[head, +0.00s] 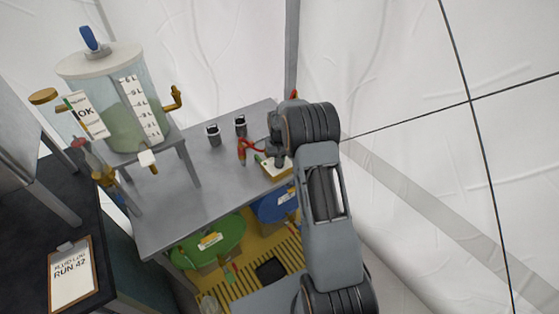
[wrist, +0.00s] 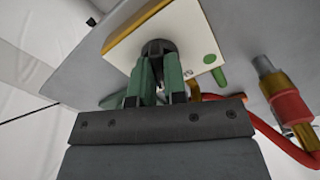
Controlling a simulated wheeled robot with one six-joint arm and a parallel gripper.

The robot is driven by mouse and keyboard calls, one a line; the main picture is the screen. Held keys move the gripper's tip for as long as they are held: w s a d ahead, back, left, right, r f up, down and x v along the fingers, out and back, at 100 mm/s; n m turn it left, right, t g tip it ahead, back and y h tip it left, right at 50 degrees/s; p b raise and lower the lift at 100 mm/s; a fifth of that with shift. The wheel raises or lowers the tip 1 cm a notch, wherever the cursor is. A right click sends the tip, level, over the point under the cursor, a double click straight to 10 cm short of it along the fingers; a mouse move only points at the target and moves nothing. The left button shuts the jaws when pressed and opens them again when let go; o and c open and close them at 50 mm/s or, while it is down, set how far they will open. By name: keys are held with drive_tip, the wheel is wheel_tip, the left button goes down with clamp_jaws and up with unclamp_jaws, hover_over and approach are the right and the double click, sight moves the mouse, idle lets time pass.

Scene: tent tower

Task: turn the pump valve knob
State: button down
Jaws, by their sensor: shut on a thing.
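In the wrist view, a dark round knob (wrist: 157,47) sits on a white plate with a yellow edge (wrist: 184,22). My gripper (wrist: 158,66) has green fingers, which are shut on the knob from both sides. A green dot and a green mark show on the plate to the right of the knob. In the head view, the plate (head: 283,173) is at the right end of the grey table, and my wrist is over it. The knob and my fingertips cannot be made out clearly there.
A red hose (wrist: 267,132) with a red and brass fitting (wrist: 291,105) runs close by on the right. Two small dark-and-white cups (head: 213,135) stand on the grey table (head: 190,205). A clear tank (head: 120,110) and a clipboard (head: 73,277) are at the left.

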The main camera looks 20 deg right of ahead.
drive_tip(key=m+b, duration=0.1)
drive_tip(key=m, duration=0.3)
drive_tip(key=shift+m, duration=0.3)
drive_tip(key=shift+m+b, duration=0.35)
drive_tip(key=shift+m, duration=1.65)
drive_tip(key=c, duration=1.2)
unclamp_jaws()
drive_tip(key=shift+o, duration=0.2)
wheel_tip(320, 180, up, 14)
